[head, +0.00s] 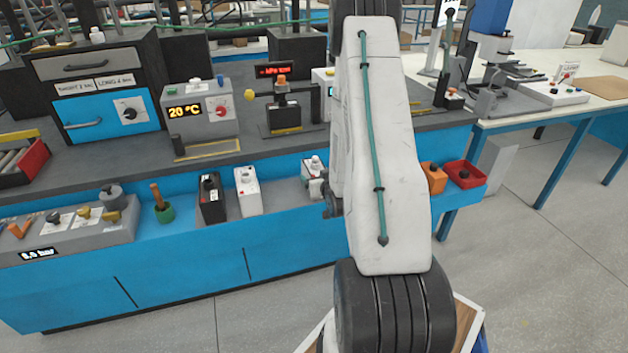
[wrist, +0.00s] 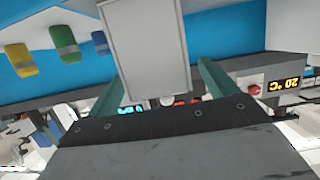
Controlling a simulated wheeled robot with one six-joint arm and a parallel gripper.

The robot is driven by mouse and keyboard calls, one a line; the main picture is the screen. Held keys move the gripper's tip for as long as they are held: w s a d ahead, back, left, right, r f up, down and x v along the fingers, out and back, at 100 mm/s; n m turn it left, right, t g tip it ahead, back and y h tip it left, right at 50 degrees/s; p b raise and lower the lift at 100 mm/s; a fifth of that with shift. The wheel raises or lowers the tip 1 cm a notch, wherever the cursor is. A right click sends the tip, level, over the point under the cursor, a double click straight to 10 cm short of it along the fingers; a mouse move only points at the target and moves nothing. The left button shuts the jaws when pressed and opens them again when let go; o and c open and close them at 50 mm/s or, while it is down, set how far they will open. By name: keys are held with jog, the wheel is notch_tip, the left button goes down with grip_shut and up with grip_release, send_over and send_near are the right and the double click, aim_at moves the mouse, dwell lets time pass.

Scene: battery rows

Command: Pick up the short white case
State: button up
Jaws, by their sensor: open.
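Two white cases show on the blue front ledge in the head view. One (head: 247,192) stands upright beside a black case (head: 212,200). The other (head: 312,182) stands further right, partly hidden by my arm, and looks a little shorter. In the wrist view, a pale white block-shaped case (wrist: 145,48) fills the space between the two teal fingers of my gripper (wrist: 163,88). The fingers are apart, one on each side of it. I cannot tell whether they touch it, or which white case it is. My gripper is mostly hidden behind my arm in the head view.
A grey 20 °C unit (head: 200,112) stands on the bench behind the ledge. A green-based post (head: 162,205) is left of the black case. An orange block (head: 433,178) and a red tray (head: 463,181) are to the right. Bare ledge lies between the white cases.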

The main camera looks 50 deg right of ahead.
jog(key=x, duration=0.3)
jog(key=shift+w+d, duration=0.1)
jog(key=shift+w, duration=0.05)
jog(key=c, duration=1.2)
jog(key=shift+c, duration=0.2)
